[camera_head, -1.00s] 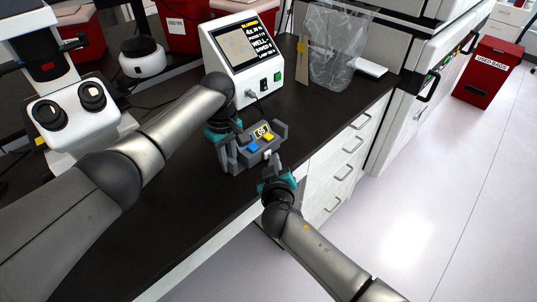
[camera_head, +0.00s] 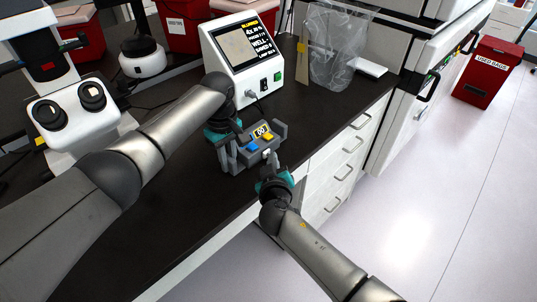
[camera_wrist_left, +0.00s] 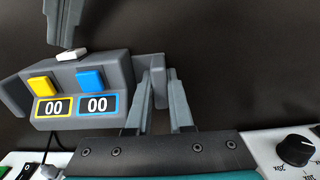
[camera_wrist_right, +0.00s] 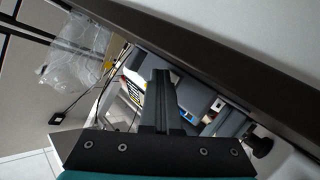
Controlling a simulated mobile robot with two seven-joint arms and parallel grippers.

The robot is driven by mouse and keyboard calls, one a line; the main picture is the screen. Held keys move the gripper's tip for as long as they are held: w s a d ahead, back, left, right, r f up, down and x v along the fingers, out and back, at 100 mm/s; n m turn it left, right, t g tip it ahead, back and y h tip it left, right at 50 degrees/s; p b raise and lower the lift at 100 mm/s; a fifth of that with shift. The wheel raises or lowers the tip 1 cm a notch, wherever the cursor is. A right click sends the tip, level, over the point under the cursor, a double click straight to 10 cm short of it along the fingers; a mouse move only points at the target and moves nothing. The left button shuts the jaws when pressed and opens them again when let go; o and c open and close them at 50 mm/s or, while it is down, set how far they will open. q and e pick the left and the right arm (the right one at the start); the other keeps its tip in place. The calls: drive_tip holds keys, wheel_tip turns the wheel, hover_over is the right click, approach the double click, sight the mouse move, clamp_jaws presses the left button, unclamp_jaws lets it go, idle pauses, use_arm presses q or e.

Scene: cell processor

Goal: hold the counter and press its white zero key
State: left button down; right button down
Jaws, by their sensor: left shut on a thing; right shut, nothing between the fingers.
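My left gripper (camera_wrist_left: 160,80) is shut on the counter's side handle. My right gripper (camera_head: 270,163) is shut and empty; its tip (camera_wrist_left: 66,40) is at the white key, seemingly touching it. In the right wrist view, my right fingers (camera_wrist_right: 158,80) hide much of the counter.
A white device with a screen (camera_head: 240,48) stands behind the counter on the dark bench (camera_head: 335,100). A microscope (camera_head: 75,105) is at the left. A clear bag (camera_head: 335,50) stands at the back. Drawers (camera_head: 350,150) front the bench, with open floor at right.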

use_arm(q)
drive_tip(key=shift+d, duration=0.1)
use_arm(e)
drive_tip(key=shift+s+d+r, duration=0.1)
drive_tip(key=shift+s+d, duration=0.45)
drive_tip(key=shift+d, duration=0.1)
drive_tip(key=s+d, duration=0.1)
drive_tip(key=d, duration=0.1)
drive_tip(key=s+d, duration=0.1)
drive_tip(key=s, duration=0.1)
drive_tip(key=shift+s+d, duration=0.2)
drive_tip(key=shift+d, duration=0.2)
use_arm(q)
drive_tip(key=c, duration=0.7)
unclamp_jaws()
